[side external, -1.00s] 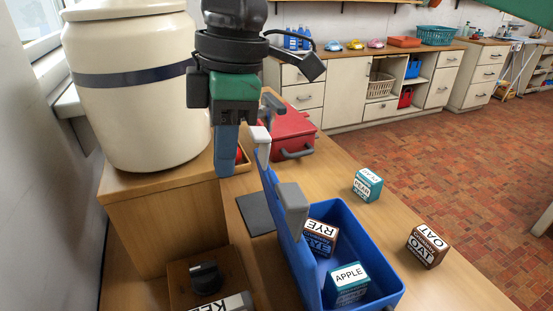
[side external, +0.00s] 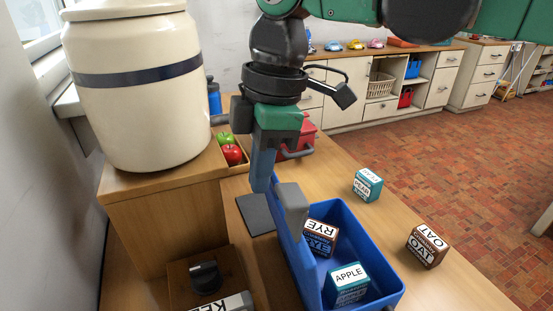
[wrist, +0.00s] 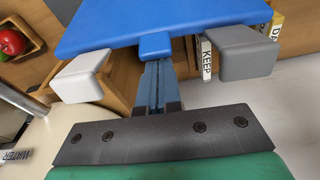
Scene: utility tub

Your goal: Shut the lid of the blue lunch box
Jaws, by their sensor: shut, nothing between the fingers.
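The blue lunch box (side external: 392,293) stands on the wooden counter with its lid (side external: 305,262) raised upright along the left side. Inside it are a RYE box (side external: 321,237) and an APPLE box (side external: 347,283). My gripper (side external: 262,182) is shut and empty, pointing down at the far end of the raised lid. In the wrist view the lid (wrist: 165,22) fills the top, with grey blocks (wrist: 80,77) (wrist: 235,52) at either side, and my shut fingers (wrist: 157,80) reach to the lid's blue tab. I cannot tell whether they touch.
A PEAR box (side external: 367,185) and an OAT box (side external: 427,247) stand right of the lunch box. A large cream crock (side external: 140,110) stands on a raised block at left, near a tray with apples (side external: 231,154). A red container (side external: 308,133) is behind my gripper.

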